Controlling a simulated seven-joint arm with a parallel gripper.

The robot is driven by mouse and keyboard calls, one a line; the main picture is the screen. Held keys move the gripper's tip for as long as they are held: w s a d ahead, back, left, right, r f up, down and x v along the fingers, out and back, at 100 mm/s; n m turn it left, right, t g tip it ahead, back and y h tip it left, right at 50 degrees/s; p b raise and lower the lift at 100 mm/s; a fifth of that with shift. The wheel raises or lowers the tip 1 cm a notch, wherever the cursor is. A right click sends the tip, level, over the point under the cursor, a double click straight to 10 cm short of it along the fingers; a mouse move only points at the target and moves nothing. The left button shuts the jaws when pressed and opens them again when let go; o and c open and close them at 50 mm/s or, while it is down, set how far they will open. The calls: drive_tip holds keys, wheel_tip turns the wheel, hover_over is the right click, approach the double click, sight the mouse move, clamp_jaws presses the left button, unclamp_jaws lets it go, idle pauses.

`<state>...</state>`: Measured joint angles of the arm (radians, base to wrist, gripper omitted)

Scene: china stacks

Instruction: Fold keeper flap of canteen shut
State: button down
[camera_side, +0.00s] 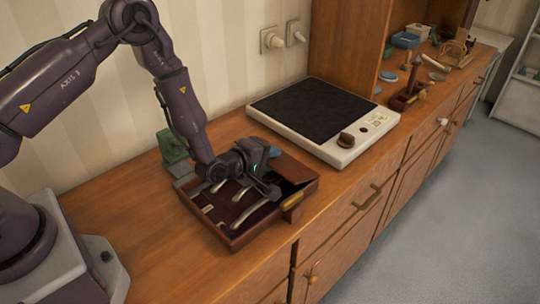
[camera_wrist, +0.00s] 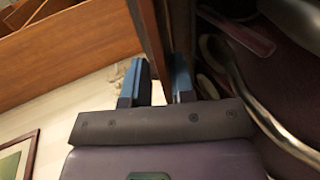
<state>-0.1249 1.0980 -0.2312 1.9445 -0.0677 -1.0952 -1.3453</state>
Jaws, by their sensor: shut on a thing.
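The canteen is a shallow wooden cutlery box (camera_side: 236,243) on the counter, open at the top. Several pale-handled pieces of cutlery (camera_side: 249,212) lie on its dark lining. A brown panel (camera_side: 291,168), which looks like the keeper flap, stands over its back right part; its hinge is hidden. My gripper (camera_side: 271,190) is low over the box beside this panel. In the wrist view my gripper's blue fingers (camera_wrist: 158,82) are shut on a thin wooden edge (camera_wrist: 151,35), likely the flap. A curved metal cutlery piece (camera_wrist: 245,85) shows close on the right.
A white hob (camera_side: 320,118) with a black top stands behind and right of the box. A green object (camera_side: 172,147) sits at the box's back left. Small items (camera_side: 410,90) crowd the far counter. The counter in front left (camera_side: 155,235) is clear.

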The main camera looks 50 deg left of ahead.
drive_tip(key=shift+w+r, duration=0.2)
drive_tip(key=c, duration=1.1)
unclamp_jaws()
drive_tip(key=shift+o, duration=0.2)
drive_tip(key=shift+s+f, duration=0.1)
drive_tip(key=v, duration=1.3)
drive_tip(key=shift+c, duration=0.2)
